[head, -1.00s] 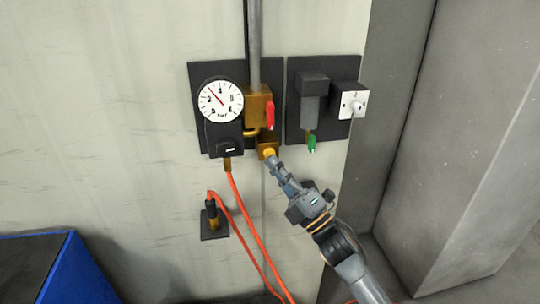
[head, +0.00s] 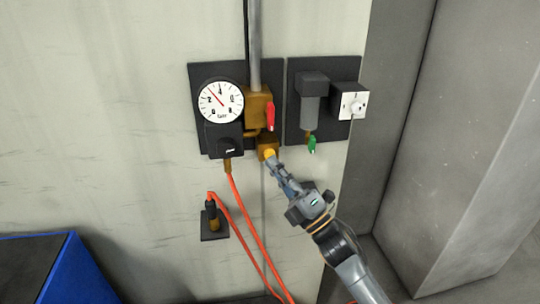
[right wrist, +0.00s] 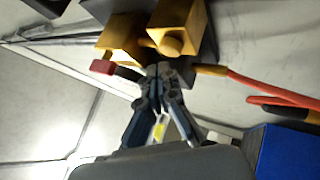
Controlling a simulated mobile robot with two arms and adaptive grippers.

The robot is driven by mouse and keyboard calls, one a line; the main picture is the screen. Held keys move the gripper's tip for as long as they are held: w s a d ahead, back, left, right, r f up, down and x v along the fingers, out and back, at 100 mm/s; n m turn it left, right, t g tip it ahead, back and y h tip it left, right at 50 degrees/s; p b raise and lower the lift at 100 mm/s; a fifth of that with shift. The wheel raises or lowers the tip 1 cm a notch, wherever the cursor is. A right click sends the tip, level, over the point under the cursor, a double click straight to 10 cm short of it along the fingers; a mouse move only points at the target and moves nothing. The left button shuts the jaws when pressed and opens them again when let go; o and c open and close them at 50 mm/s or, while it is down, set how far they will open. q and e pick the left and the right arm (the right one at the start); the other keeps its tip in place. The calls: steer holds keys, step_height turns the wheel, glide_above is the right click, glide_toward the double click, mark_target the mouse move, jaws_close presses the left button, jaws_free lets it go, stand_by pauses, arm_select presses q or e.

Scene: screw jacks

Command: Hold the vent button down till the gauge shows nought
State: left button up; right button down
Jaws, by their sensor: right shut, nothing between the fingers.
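The round white gauge (head: 221,101) is on the wall panel. Its red needle points up and left, between the 2 and the 4. The vent button (head: 269,154) is a yellow knob on the brass block below the valve. It also shows in the right wrist view (right wrist: 172,45). My right gripper (head: 274,162) is shut and empty, its tips right at the button from below right. In the right wrist view the shut fingertips (right wrist: 159,67) are close to the button. I cannot tell whether they touch it or whether it is pressed. My left gripper is not in view.
A red lever (head: 270,115) sits just above the button. Orange hoses (head: 250,232) hang below the gauge. A blue-edged box (head: 68,268) stands at lower left.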

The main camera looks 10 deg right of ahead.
steer(key=shift+w, duration=0.1)
steer(key=shift+w+b, duration=0.3)
steer(key=shift+w, duration=0.05)
steer(key=shift+w+b, duration=0.3)
steer(key=shift+w, duration=0.2)
stand_by(0.8)
steer(key=shift+s, duration=0.1)
stand_by(1.7)
steer(key=shift+s, duration=0.85)
steer(key=s+p, duration=0.1)
steer(key=s, duration=0.4)
